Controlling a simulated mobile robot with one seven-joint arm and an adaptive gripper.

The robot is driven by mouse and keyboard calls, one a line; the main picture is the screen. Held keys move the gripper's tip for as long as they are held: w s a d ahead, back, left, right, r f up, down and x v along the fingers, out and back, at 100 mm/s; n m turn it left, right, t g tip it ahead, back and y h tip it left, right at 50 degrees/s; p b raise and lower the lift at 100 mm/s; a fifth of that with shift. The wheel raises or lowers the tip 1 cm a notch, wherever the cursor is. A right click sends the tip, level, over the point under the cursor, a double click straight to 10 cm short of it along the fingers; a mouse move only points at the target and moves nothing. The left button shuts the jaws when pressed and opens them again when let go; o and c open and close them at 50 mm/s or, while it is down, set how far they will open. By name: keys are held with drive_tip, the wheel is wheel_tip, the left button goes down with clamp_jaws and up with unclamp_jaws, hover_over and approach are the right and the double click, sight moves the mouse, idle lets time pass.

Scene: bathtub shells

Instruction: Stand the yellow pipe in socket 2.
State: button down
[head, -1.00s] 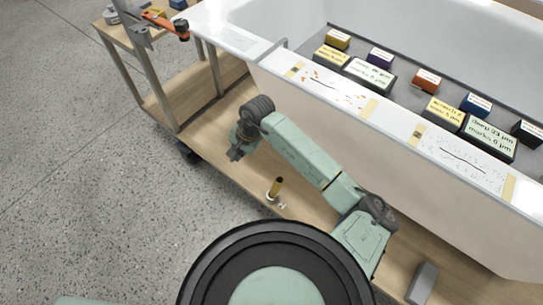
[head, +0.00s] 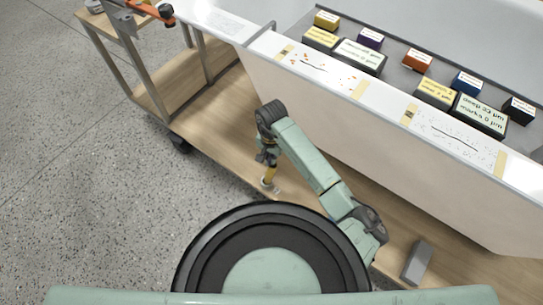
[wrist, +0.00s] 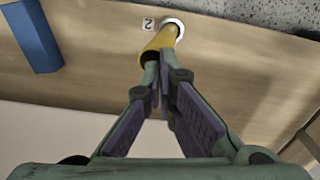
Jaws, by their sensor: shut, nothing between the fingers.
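The yellow pipe (head: 270,172) stands roughly upright in a white socket ring (head: 268,187) on the wooden deck. In the wrist view the pipe (wrist: 160,42) rises from the white ring (wrist: 174,24), beside a tag reading 2 (wrist: 148,23). My gripper (head: 269,160) is right over the pipe's upper end. In the wrist view my gripper (wrist: 158,68) has its fingertips together at the pipe's open mouth, with nothing between them. I cannot tell whether they touch the rim or reach slightly inside. The pipe's lower end is hidden in the ring.
The white tub (head: 330,130) rises close behind my arm, with several labelled blocks (head: 437,92) on its tray. A grey block (head: 417,262) lies on the deck at right; a blue block (wrist: 33,35) shows in the wrist view. Speckled floor (head: 80,190) is open at left.

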drive_tip(key=shift+f+b, duration=0.75)
drive_tip(key=shift+f, duration=0.15)
idle(0.3)
drive_tip(key=shift+s+r, duration=0.1)
drive_tip(key=shift+r+p, duration=0.85)
drive_tip(key=shift+r, duration=0.55)
wheel_tip(320, 180, up, 12)
drive_tip(key=shift+a+f, duration=0.1)
